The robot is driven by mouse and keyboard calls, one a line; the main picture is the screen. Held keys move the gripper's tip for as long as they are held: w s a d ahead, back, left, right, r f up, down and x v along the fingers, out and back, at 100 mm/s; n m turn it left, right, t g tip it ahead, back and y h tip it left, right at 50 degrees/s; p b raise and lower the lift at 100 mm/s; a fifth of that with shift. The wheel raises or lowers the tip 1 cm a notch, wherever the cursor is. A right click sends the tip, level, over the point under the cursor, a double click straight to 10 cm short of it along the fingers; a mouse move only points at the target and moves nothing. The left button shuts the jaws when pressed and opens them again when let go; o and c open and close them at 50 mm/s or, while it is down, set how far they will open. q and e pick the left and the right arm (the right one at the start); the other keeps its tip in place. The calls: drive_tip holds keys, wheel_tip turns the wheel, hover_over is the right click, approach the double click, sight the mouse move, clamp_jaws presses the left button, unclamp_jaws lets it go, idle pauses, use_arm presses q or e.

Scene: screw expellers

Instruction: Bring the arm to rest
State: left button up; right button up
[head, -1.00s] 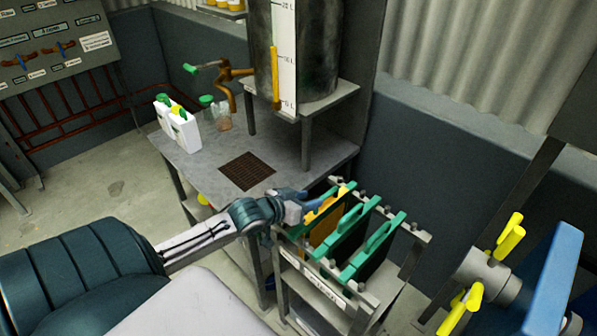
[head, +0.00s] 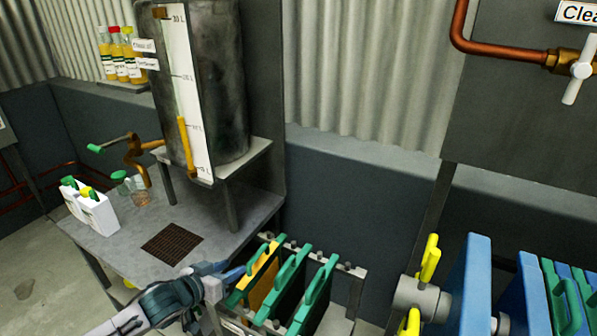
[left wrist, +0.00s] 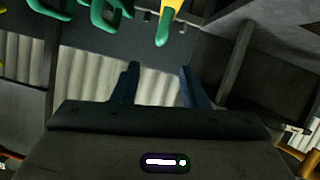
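My left gripper (head: 236,270) is just left of the rack of plates, close to the yellow plate (head: 261,276) with its green handle. In the left wrist view its two blue fingers (left wrist: 160,86) stand apart with nothing between them. The yellow and green plate end (left wrist: 166,22) shows beyond the fingertips, with clear space between. My left arm reaches in from the bottom left of the head view. My right gripper is in neither view.
The rack (head: 352,284) also holds green-handled plates (head: 314,292). Left of it is a grey table (head: 205,238) with white containers (head: 98,213), a brown grate (head: 172,243) and a tall tank (head: 222,85). A press with blue plates (head: 468,285) stands right.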

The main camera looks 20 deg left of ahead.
use_arm(q)
drive_tip(key=s+d+f+m+g+y, duration=0.1)
drive_tip(key=s+d+f+g, duration=0.25)
drive_tip(key=s, duration=0.35)
drive_tip(key=s+d+f+g+y, duration=0.1)
drive_tip(key=s+d+f+g, duration=0.2)
drive_tip(key=s, duration=0.4)
drive_tip(key=s+d+f+m+g+y, duration=0.1)
drive_tip(key=s+d+g, duration=0.2)
drive_tip(key=s+d, duration=0.35)
drive_tip(key=s+a+f+g, duration=0.1)
drive_tip(key=a+f, duration=0.1)
drive_tip(key=f, duration=1.4)
drive_tip(key=a+f+g, duration=0.1)
drive_tip(key=a+f, duration=0.2)
drive_tip(key=f, duration=1.2)
drive_tip(key=s+a+f+n, duration=0.1)
drive_tip(key=s+f, duration=1.7)
drive_tip(key=shift+s+f+g, duration=0.25)
drive_tip(key=shift+f+g, duration=0.1)
